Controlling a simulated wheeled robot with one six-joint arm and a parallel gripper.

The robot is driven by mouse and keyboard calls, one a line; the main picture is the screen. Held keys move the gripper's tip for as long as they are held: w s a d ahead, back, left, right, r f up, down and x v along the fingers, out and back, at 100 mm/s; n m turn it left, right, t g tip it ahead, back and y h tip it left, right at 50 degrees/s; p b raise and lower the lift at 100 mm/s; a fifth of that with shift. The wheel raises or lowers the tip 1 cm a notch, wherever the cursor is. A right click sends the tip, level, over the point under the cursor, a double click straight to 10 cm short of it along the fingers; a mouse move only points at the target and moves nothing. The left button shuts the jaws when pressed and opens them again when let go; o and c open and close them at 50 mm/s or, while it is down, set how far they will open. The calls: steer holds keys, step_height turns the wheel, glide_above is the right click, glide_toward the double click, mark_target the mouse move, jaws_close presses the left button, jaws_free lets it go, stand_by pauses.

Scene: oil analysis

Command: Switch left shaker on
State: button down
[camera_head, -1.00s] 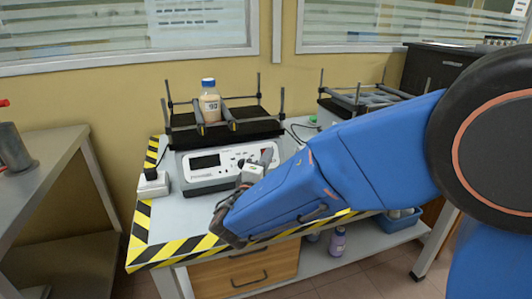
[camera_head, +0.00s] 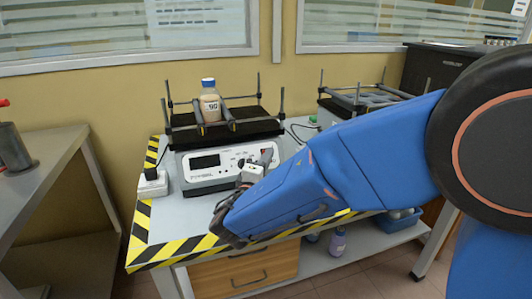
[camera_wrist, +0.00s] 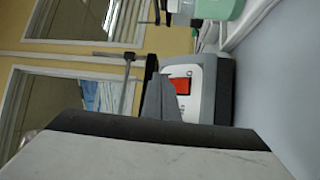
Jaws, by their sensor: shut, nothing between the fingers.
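The left shaker (camera_head: 208,184) stands on the table with a dark display and a white front panel. A bottle of tan liquid with a blue cap (camera_head: 210,103) stands on its black top platform. A red switch (camera_wrist: 180,86) shows on the shaker's pale panel in the wrist view. My gripper (camera_head: 267,157) is in front of the right part of that panel in the head view. Its grey fingertips (camera_wrist: 160,98) are shut and empty, close beside the switch in the wrist view. I cannot tell whether they touch it.
A second shaker (camera_head: 352,104) stands to the right, partly behind my arm. A white power socket block (camera_head: 152,185) with a black plug sits left of the left shaker. Yellow-black tape (camera_head: 170,252) edges the table. The tabletop's front left is clear.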

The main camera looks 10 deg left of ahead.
steer(key=shift+w+a, duration=0.1)
steer(key=shift+w+a+f, duration=0.1)
steer(key=shift+w+f, duration=0.05)
steer(key=shift+w, duration=0.1)
stand_by(0.3)
